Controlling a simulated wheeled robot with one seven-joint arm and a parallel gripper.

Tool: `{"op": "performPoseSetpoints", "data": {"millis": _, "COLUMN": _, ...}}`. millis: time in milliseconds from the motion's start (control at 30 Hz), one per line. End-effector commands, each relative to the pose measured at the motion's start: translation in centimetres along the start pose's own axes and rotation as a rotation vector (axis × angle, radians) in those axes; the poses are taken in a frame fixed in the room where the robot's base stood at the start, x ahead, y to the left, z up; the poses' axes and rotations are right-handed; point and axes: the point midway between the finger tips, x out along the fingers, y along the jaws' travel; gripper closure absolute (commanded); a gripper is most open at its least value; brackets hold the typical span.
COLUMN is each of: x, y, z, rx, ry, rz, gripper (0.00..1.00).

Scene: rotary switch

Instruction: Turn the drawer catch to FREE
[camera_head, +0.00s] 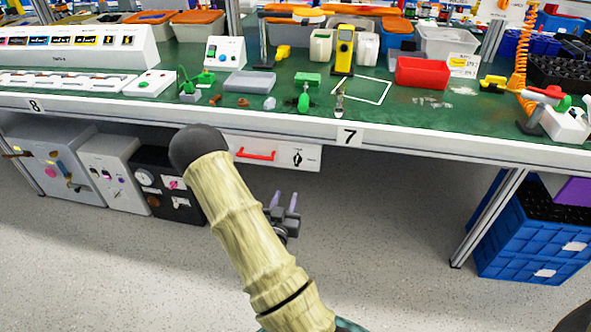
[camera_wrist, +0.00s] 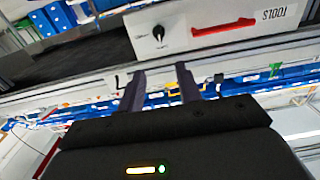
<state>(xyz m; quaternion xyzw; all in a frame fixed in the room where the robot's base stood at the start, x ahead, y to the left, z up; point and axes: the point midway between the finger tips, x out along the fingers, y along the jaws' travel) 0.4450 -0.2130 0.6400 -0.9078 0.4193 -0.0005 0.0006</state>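The drawer (camera_head: 262,152) is a white front under the workbench, with a red handle (camera_head: 257,155). The drawer catch (camera_head: 297,157) is a small black rotary knob to the right of the handle. In the wrist view the drawer appears upside down, with the catch (camera_wrist: 159,33) and the red handle (camera_wrist: 222,26). The markings by the knob are too small to read. My gripper (camera_head: 286,200) is below the drawer and apart from it. In the wrist view its two fingers (camera_wrist: 160,78) are spread with nothing between them.
The green workbench (camera_head: 420,125) overhangs the drawer, with a front edge labelled 7 and 8. Grey, white and black panel boxes (camera_head: 110,172) stand under it at left. Blue crates (camera_head: 525,235) stand at right by a table leg (camera_head: 487,217). The floor between is free.

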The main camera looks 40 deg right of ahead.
Motion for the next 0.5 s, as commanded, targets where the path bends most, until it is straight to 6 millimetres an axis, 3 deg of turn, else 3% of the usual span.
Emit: {"op": "performPoseSetpoints", "data": {"millis": 500, "x": 3.2, "y": 0.0, "z": 0.5, "rx": 0.003, "ry": 0.002, "rz": 0.001, "gripper": 0.65}}
